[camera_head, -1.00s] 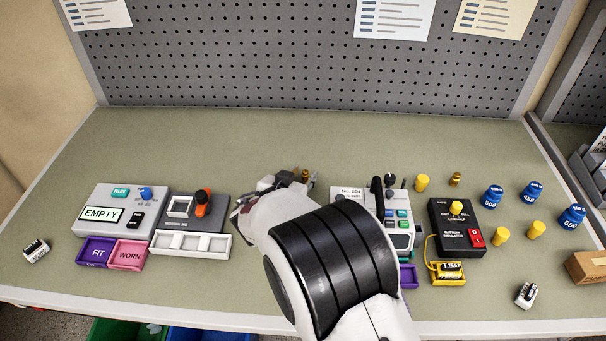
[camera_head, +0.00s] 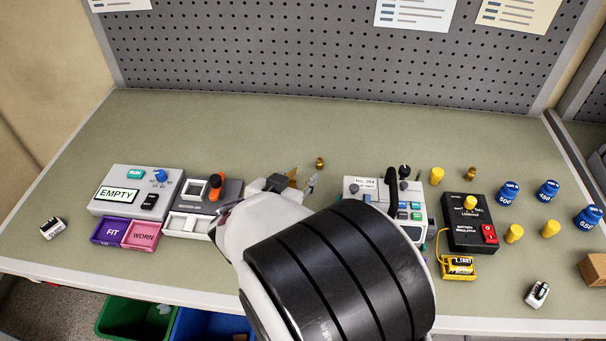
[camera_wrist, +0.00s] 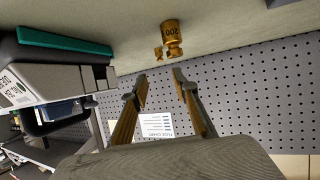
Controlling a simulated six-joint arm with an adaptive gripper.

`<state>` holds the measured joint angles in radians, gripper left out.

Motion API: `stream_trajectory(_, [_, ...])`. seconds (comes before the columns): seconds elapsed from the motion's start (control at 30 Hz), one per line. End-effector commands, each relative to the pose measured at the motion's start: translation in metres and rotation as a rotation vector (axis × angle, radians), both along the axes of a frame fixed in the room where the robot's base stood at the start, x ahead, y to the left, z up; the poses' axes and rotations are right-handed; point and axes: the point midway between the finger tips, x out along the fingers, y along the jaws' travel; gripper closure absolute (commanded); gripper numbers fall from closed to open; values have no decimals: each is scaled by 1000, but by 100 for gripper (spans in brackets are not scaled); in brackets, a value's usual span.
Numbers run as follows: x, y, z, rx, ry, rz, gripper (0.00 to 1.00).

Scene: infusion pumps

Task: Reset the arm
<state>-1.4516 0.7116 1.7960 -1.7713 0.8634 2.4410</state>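My gripper (camera_head: 292,182) is over the bench between the grey panel on the left and the pump in the middle. In the wrist view its two fingers (camera_wrist: 160,78) stand apart with nothing between them, so it is open. A small brass weight (camera_head: 320,162) stands on the bench just beyond the fingers. It also shows in the wrist view (camera_wrist: 172,42), marked 200, apart from the fingertips. My arm covers the front middle of the bench and part of the pump (camera_head: 410,215).
At left are a tester reading EMPTY (camera_head: 117,193), FIT (camera_head: 112,232) and WORN (camera_head: 142,235) trays, and an orange-knobbed panel (camera_head: 215,187). At right are a black battery simulator (camera_head: 470,225), yellow and blue weights and a wooden block (camera_head: 596,268). The bench's back is clear.

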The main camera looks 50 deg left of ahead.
Motion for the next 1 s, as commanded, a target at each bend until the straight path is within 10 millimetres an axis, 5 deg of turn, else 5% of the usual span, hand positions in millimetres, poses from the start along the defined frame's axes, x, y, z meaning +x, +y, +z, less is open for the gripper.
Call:
stream_trajectory(0.77, [0,0,0,-1,1,-1,71])
stream_trajectory(1.0, [17,-9,8,-23,11,-20,71])
